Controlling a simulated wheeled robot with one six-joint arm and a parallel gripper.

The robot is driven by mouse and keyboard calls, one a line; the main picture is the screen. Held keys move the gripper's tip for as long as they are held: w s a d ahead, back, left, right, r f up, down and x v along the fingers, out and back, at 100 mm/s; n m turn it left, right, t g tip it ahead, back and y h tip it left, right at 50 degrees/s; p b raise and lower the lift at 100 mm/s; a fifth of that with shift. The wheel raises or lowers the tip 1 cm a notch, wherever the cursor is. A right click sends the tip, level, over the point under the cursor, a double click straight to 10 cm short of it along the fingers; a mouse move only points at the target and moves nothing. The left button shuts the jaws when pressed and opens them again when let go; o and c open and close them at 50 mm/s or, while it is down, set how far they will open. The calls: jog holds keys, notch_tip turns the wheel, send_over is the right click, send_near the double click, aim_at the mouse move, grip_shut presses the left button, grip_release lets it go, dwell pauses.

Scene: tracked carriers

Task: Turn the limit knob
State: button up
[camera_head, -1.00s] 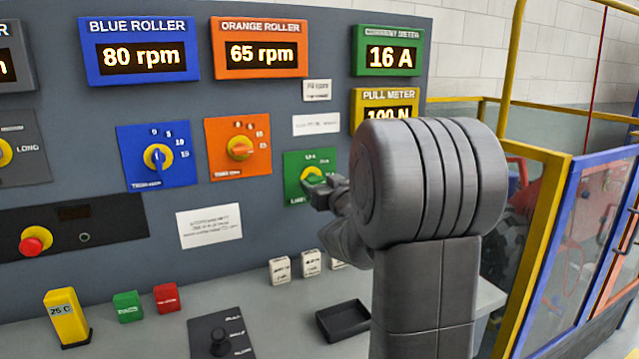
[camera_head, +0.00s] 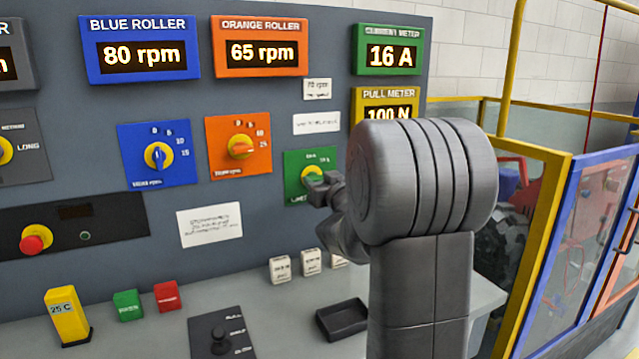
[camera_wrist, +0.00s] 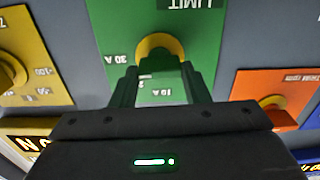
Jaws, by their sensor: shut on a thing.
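The limit knob (camera_head: 311,171) is a small knob with a yellow ring on a green plate (camera_head: 294,163), below and left of the pull meter. In the wrist view the plate shows upside down, with LIMIT, 30 A and 10 A marks, and the knob's yellow ring (camera_wrist: 158,43) is at its middle. My gripper (camera_head: 317,184) is at the plate, shut on the limit knob. In the wrist view its two fingers (camera_wrist: 162,72) stand on either side of the knob. The grip hides much of the knob, so I cannot tell where it points.
A blue knob plate (camera_head: 157,155) and an orange one (camera_head: 238,145) are left of the green plate. The current meter (camera_head: 388,50) reads 16 A and the pull meter (camera_head: 386,95) 100 N. A black tray (camera_head: 343,319) and white blocks (camera_head: 280,269) are on the counter below.

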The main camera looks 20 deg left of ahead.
jog(key=shift+s+a+f+n+b, duration=0.1)
jog(key=shift+n+b, duration=3.3)
jog(key=shift+n, duration=0.8)
jog(key=o, duration=1)
jog(key=p+v, duration=0.1)
jog(key=v, duration=1.3)
jog(key=shift+a, duration=0.1)
